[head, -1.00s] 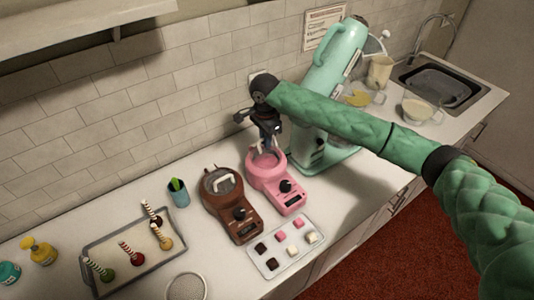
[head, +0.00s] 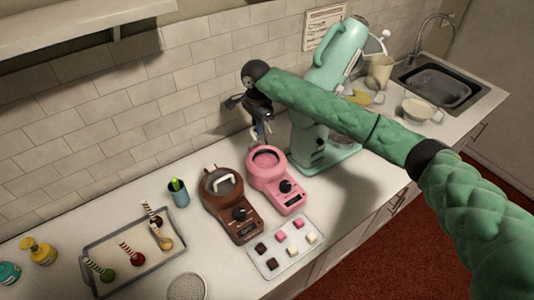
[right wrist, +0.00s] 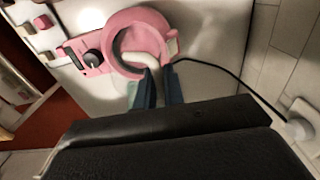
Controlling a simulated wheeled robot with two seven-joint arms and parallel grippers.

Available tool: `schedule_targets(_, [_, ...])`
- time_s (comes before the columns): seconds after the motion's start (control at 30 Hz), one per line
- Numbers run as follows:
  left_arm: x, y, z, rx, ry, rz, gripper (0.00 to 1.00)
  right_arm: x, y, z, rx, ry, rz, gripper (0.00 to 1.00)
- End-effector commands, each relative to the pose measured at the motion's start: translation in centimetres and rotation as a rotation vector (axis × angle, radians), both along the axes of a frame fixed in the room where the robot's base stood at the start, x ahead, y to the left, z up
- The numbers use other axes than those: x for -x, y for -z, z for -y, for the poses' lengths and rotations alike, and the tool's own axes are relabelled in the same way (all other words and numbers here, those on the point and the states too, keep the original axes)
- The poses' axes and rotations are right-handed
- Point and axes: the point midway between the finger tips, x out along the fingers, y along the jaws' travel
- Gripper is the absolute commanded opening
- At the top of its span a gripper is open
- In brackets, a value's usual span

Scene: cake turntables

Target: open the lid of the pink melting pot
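The pink melting pot (head: 283,193) stands on the counter, its round bowl toward the wall and its dark knob toward the front. It also shows in the right wrist view (right wrist: 111,41), where its pink ring and inside are visible. My right gripper (head: 258,138) is at the wall side of the bowl, a little above it. In the right wrist view its fingers (right wrist: 157,88) are shut on the white lid handle (right wrist: 152,68), at the bowl's near edge. The lid's pane is hard to make out, so I cannot tell its exact tilt. My left gripper is not in view.
A brown melting pot (head: 224,209) with a white-handled lid stands left of the pink one. A chocolate tray (head: 270,267) lies in front. A mint stand mixer (head: 338,55) stands close on the right. A power cord (right wrist: 222,72) runs behind the pot.

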Motion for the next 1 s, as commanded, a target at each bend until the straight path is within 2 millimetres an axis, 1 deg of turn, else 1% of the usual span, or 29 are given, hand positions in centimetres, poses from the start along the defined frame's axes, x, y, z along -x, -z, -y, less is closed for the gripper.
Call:
schedule_targets(0.4, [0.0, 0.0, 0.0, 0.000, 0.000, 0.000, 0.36, -1.8, -0.3, -1.3, 0.000, 0.000, 0.000, 0.06])
schedule_targets(0.57, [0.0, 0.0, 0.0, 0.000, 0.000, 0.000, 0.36, -2.1, -0.3, -1.5, 0.000, 0.001, 0.000, 0.06])
schedule_targets(0.83, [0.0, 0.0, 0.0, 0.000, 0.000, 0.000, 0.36, -3.5, -0.1, -2.6, -0.001, 0.000, -0.001, 0.06])
schedule_targets(1.0, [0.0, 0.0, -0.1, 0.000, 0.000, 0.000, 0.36, -4.0, 0.0, -2.9, -0.001, 0.001, -0.001, 0.06])
